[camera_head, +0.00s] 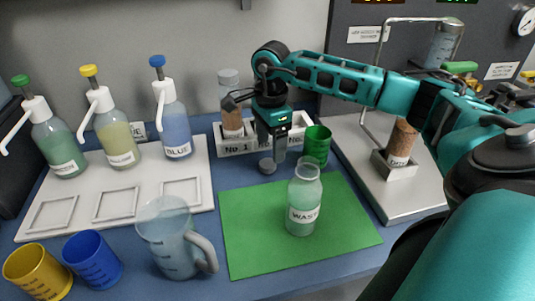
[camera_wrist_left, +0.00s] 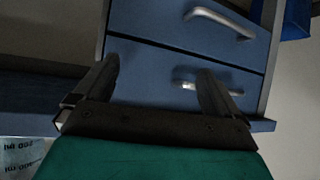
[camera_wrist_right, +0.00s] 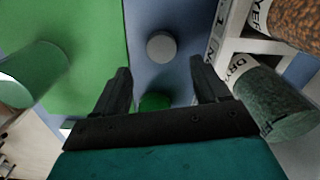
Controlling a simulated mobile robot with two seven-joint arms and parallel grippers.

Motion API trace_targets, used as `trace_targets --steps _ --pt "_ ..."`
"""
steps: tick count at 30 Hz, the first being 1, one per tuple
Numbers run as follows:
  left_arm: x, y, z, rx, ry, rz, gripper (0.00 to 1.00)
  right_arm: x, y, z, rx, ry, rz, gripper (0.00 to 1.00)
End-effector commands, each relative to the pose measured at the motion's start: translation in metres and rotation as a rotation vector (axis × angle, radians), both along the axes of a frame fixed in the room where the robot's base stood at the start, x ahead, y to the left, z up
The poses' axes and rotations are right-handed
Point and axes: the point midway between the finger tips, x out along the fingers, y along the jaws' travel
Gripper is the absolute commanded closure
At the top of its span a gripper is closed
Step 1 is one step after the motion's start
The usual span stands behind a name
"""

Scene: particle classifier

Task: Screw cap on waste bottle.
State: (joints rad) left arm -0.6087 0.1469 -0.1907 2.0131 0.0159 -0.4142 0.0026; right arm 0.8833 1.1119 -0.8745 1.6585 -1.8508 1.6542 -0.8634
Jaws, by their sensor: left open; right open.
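The waste bottle (camera_head: 304,204), clear with pale green liquid and a "WASTE" label, stands upright and uncapped on the green mat (camera_head: 245,245). A small round grey cap (camera_head: 267,165) lies on the blue table just beyond the mat; it also shows in the right wrist view (camera_wrist_right: 161,46). My right gripper (camera_head: 279,152) is open and empty, pointing down just right of the cap and beyond the bottle. In the right wrist view, its fingers (camera_wrist_right: 160,82) are apart, with the cap ahead of them. My left gripper (camera_wrist_left: 156,75) is open and empty, seen only in its wrist view.
A green cup (camera_head: 317,146) stands close beside my right gripper. Behind is a white rack (camera_head: 238,147) with jars. Pump bottles stand on a white tray (camera_head: 140,190) at left. A clear pitcher (camera_head: 168,245) stands left of the mat. Blue drawers (camera_wrist_left: 165,65) face my left gripper.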

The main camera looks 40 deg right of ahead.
Motion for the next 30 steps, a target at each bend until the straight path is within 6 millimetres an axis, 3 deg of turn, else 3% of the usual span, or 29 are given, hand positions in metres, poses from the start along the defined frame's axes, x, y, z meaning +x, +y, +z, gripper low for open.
trace_targets --steps 8,18,28,30 --pt "0.000 0.000 -0.001 0.000 0.000 -0.001 0.03 0.001 0.001 -0.006 0.001 0.002 0.000 0.27" --pt "0.000 -0.001 -0.005 -0.002 0.003 -0.002 0.03 0.005 0.006 -0.050 0.002 0.002 -0.001 0.27" --pt "0.001 -0.002 -0.003 -0.004 0.001 -0.004 0.03 0.005 0.006 -0.052 0.001 0.000 0.000 0.27" --pt "0.001 -0.002 -0.003 -0.004 0.001 -0.004 0.03 0.005 0.006 -0.052 0.001 0.000 0.000 0.32"
